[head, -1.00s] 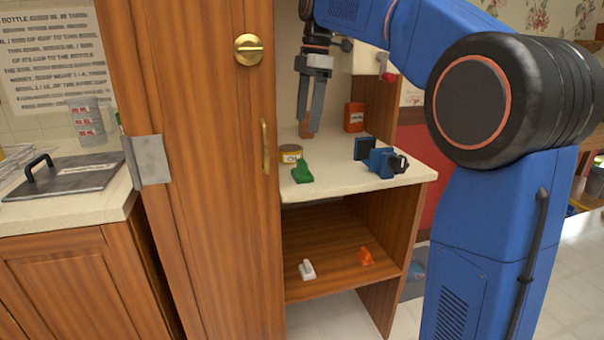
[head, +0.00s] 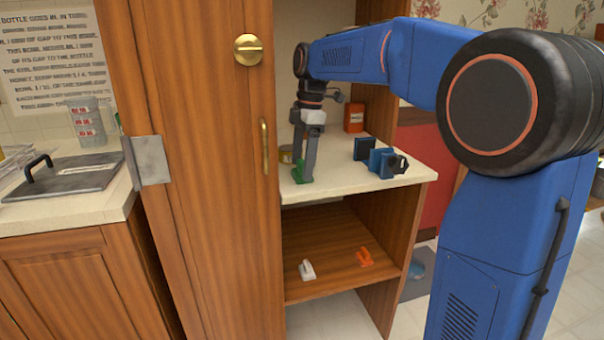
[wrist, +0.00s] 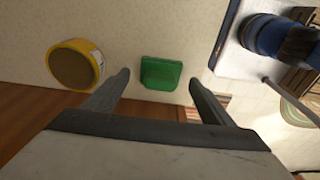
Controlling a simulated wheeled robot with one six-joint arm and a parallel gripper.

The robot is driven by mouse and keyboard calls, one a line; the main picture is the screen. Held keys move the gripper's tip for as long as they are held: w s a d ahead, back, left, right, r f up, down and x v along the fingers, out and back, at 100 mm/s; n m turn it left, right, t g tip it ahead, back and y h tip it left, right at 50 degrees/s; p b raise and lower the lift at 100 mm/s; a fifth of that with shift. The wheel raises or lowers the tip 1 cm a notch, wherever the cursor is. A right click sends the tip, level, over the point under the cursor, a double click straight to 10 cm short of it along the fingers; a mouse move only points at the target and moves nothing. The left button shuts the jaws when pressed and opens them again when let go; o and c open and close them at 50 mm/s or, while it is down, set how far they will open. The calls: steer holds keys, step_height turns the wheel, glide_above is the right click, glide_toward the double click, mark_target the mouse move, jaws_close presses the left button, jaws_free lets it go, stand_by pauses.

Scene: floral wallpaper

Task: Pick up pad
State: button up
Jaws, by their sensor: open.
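A small green pad-like piece (head: 303,178) lies near the front edge of the cabinet's upper shelf, partly hidden by the fingers in the head view. My gripper (head: 303,172) points down over it with its fingers apart. In the wrist view the green piece (wrist: 160,73) shows between and just beyond the two open fingertips (wrist: 160,80). I cannot tell whether either finger touches it. Nothing is held.
A yellow-banded tin (wrist: 76,64) is close by on the left. A blue-and-black device (head: 382,162) and an orange-red box (head: 354,117) stand to the right. White (head: 307,270) and orange (head: 365,257) pieces lie on the lower shelf. A tall wooden door (head: 205,170) borders the left.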

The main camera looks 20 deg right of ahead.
mark_target(302, 161)
steer(key=shift+f, duration=0.4)
steer(key=c, duration=1.2)
steer(key=shift+r, duration=0.1)
step_height(302, 161, up, 10)
steer(key=shift+f, duration=0.1)
steer(key=o, duration=0.4)
steer(key=shift+c, duration=1.3)
